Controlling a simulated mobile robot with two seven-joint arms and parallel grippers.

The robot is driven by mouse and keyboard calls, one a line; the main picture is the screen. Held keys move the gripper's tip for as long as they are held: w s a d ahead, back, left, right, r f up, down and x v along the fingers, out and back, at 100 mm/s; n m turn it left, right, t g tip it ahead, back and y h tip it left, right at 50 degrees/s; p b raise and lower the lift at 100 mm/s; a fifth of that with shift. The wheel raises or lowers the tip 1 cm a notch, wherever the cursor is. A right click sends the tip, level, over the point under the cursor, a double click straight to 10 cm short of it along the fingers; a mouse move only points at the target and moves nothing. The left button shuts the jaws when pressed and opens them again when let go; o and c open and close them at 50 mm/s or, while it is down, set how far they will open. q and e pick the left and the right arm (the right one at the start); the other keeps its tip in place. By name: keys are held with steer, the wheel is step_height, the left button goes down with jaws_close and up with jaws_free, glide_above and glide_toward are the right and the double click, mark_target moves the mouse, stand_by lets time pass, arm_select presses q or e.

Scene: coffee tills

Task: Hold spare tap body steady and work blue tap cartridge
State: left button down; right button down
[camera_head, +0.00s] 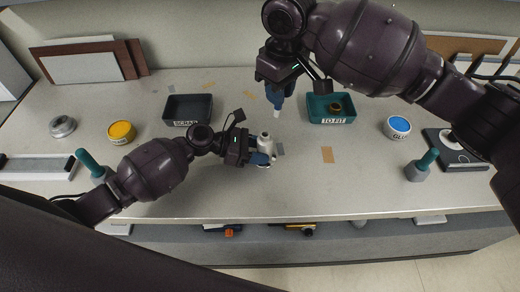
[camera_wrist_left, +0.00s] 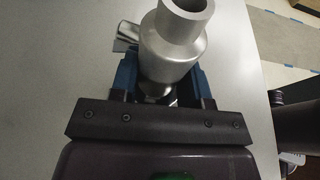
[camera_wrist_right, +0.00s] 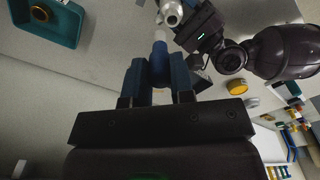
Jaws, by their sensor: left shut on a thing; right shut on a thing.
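The spare tap body (camera_head: 265,141) is a silver metal piece with a wide round body and a narrower open collar, seen close up in the left wrist view (camera_wrist_left: 172,50). My left gripper (camera_head: 262,158) is shut on it near the middle of the counter. The blue tap cartridge (camera_wrist_right: 160,62) has a pale tip. My right gripper (camera_head: 276,92) is shut on it, and the pale tip (camera_head: 277,113) points down. The cartridge is apart from the tap body, behind it and slightly right in the head view. Blue fingers partly hide both pieces.
A dark SCRAP tray (camera_head: 188,107) and a teal TO FIT tray (camera_head: 318,118), with a brass ring (camera_head: 336,107) inside, stand at the back. A yellow tin (camera_head: 121,132), a blue-topped tin (camera_head: 398,126) and teal-handled tools (camera_head: 428,159) stand toward the sides. The front middle counter is clear.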

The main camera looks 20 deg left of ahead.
arm_select(q)
steer(key=shift+f, duration=0.15)
arm_select(e)
steer(key=shift+w+d+r, duration=0.25)
steer(key=shift+d+r, duration=0.6)
steer(key=shift+r, duration=0.05)
steer(key=shift+w+d+r, duration=0.2)
steer(key=shift+d+r, duration=0.65)
arm_select(q)
steer(key=c, duration=0.5)
jaws_free()
steer(key=shift+a, duration=0.1)
steer(key=v, duration=1.2)
